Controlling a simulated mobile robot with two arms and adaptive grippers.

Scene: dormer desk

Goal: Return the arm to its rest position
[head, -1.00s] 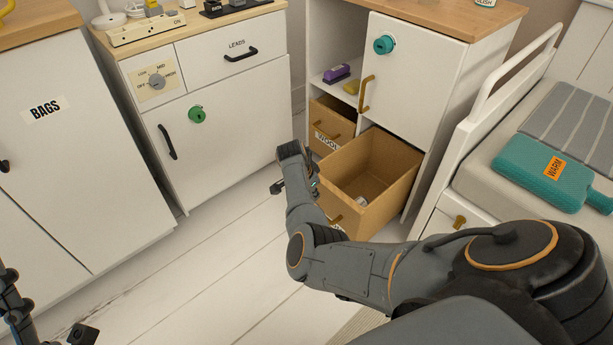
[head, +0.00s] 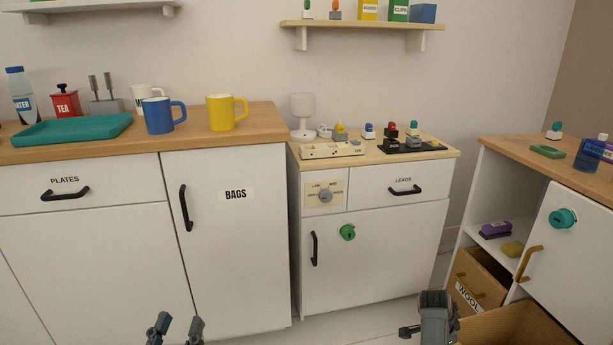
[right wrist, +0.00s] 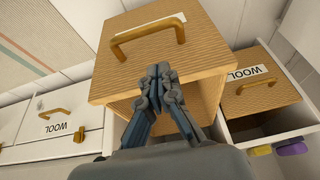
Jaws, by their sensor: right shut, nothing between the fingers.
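My right gripper (right wrist: 157,78) is shut and empty in the right wrist view. Its fingertips show in front of the pulled-out wooden drawer, just below its brass handle (right wrist: 150,31) in the picture. They are not around the handle; the gap is hard to judge. In the head view my right wrist (head: 437,315) is at the bottom edge, beside the open drawer (head: 508,326). My left gripper (head: 176,328) is at the bottom of the head view, fingers apart and empty, in front of the white cabinet.
A closed WOOL drawer (head: 478,279) sits beside the open one. The cabinet with the teal knob (head: 563,218) stands at right. White cabinets (head: 235,265) line the wall; mugs and a teal tray (head: 75,129) stand on the left counter. Some floor (head: 350,328) is clear.

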